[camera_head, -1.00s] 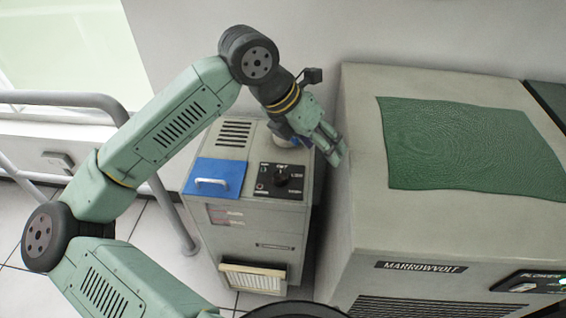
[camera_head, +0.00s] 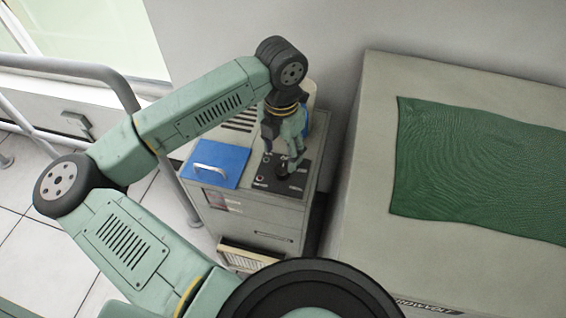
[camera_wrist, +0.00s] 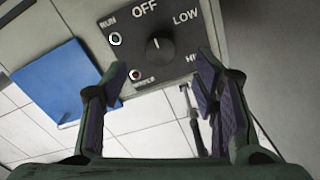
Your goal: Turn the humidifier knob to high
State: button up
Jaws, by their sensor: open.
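The humidifier (camera_head: 233,222) is a beige cabinet with a black control panel (camera_head: 296,182) on its top right. The knob (camera_wrist: 158,44) is a round black dial in the middle of the panel in the wrist view. Its white mark points up toward OFF; LOW is at the upper right and HI at the right, partly cut by my finger. My gripper (camera_head: 290,160) is above the panel, fingers pointing down at the knob. In the wrist view my gripper (camera_wrist: 160,95) is open and empty, with the knob beyond the gap between its fingers. I cannot tell whether it touches the knob.
A blue lid (camera_head: 216,166) with a white handle lies left of the panel. A large beige cabinet (camera_head: 374,160) with a green mat (camera_head: 470,165) stands close on the right. A grey rail (camera_head: 100,72) runs at the left.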

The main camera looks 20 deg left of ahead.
aim_at(282, 169)
notch_tip(282, 169, down, 6)
jog(key=shift+f+p, duration=0.2)
jog(key=shift+p, duration=0.3)
jog(key=c, duration=1.2)
jog(key=shift+o, duration=0.2)
